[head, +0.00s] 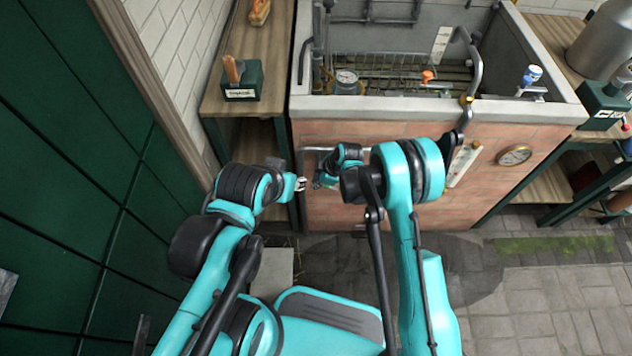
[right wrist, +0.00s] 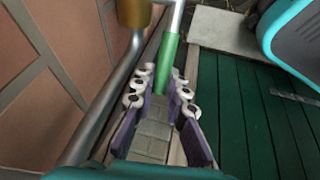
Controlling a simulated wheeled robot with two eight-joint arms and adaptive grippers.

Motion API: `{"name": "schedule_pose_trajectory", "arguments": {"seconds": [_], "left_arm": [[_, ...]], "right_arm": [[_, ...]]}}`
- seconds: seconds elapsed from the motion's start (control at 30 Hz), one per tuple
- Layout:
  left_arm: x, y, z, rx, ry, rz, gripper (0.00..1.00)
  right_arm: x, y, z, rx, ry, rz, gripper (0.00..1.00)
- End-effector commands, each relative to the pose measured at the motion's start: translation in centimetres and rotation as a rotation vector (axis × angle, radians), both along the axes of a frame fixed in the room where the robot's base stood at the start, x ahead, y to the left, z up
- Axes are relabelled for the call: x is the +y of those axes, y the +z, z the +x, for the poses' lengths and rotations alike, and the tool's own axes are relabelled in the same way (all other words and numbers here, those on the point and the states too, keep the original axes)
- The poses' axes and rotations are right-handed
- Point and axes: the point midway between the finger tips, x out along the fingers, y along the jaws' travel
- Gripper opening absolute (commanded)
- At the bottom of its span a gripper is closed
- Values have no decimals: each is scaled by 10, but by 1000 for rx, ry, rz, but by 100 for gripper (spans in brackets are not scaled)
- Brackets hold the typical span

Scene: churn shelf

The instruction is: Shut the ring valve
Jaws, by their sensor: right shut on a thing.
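In the right wrist view a grey pipe (right wrist: 105,100) runs along the brick wall and carries a brass fitting (right wrist: 134,12). A metal lever with a green sleeve (right wrist: 169,60) lies beside the fitting; how they join is out of frame. My right gripper (right wrist: 162,88) is shut on the end of this green sleeve. In the head view the pipe (head: 314,149) shows at the tub's lower left front, with my right gripper (head: 319,182) close to it; the lever is too small to make out. My left gripper (head: 300,184) is near the right one, its jaws unclear.
A brick-faced tub (head: 440,116) stands ahead, with a dial gauge (head: 515,155) on its front. A wooden shelf (head: 262,48) at the left bears a green block with a wooden handle (head: 242,80). Green panels (head: 70,150) close off the left side. Paved floor (head: 540,300) is free at the right.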

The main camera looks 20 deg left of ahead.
Motion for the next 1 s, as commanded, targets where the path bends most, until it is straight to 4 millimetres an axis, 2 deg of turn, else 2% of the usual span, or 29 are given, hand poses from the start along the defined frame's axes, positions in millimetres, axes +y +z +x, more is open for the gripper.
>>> {"name": "schedule_pose_trajectory", "arguments": {"seconds": [0.27,1.0], "left_arm": [[0,0,0,0,0,0,35],[0,0,0,0,0,0,35]], "right_arm": [[-5,5,2,21,-4,75,0],[-35,28,11,152,-2,536,0]]}}
